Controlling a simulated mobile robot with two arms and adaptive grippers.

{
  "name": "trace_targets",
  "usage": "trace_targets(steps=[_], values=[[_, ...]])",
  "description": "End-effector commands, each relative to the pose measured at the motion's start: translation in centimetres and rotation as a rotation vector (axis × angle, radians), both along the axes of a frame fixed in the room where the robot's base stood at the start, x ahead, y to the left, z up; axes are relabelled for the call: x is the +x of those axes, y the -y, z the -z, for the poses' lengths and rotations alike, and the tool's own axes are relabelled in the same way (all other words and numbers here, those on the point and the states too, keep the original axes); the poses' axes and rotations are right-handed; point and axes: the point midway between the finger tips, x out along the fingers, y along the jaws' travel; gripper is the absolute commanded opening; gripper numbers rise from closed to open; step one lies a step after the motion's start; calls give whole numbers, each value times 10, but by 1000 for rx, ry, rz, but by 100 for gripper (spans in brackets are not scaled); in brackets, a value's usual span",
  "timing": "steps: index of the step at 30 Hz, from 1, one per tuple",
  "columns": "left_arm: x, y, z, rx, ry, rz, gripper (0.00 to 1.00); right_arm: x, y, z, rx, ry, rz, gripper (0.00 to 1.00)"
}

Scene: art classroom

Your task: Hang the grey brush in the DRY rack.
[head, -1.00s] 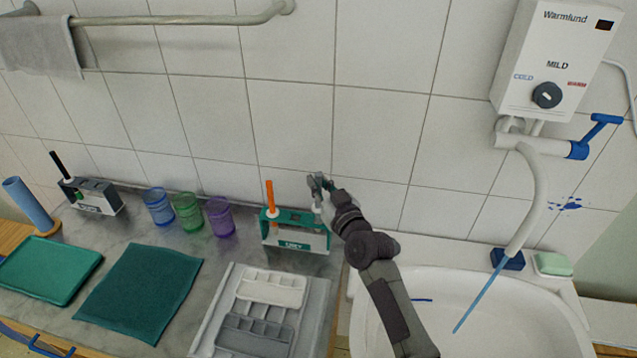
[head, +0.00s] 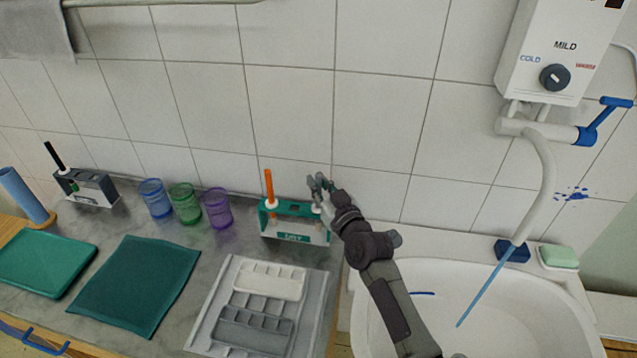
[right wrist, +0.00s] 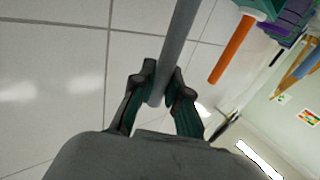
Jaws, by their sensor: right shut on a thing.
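The DRY rack (head: 294,237), teal and white with a label on its front, stands on the counter against the tiled wall. An orange-handled brush (head: 269,188) stands upright in its left part. My right gripper (head: 318,183) is above the rack's right end. In the right wrist view its fingers (right wrist: 163,88) are shut on the grey brush's handle (right wrist: 181,38), which runs out of the top of the picture. The grey brush's head is hidden, so I cannot tell if it sits in a slot. My left gripper is not in view.
Purple (head: 217,208), green (head: 185,204) and blue (head: 155,199) cups stand left of the rack. Another rack (head: 88,188) with a black-handled brush is farther left. A grey tray (head: 224,318) lies in front.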

Motion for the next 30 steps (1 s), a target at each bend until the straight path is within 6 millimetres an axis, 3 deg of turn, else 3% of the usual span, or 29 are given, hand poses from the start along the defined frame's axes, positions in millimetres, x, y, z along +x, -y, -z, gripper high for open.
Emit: trace_targets(steps=[13, 14, 19, 25, 30], values=[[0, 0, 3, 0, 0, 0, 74, 0, 0, 4, 0, 0, 0, 0], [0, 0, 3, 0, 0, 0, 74, 0, 0, 4, 0, 0, 0, 16], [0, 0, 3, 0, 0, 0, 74, 0, 0, 4, 0, 0, 0, 44], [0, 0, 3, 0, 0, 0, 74, 0, 0, 4, 0, 0, 0, 44], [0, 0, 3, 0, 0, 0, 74, 0, 0, 4, 0, 0, 0, 70]])
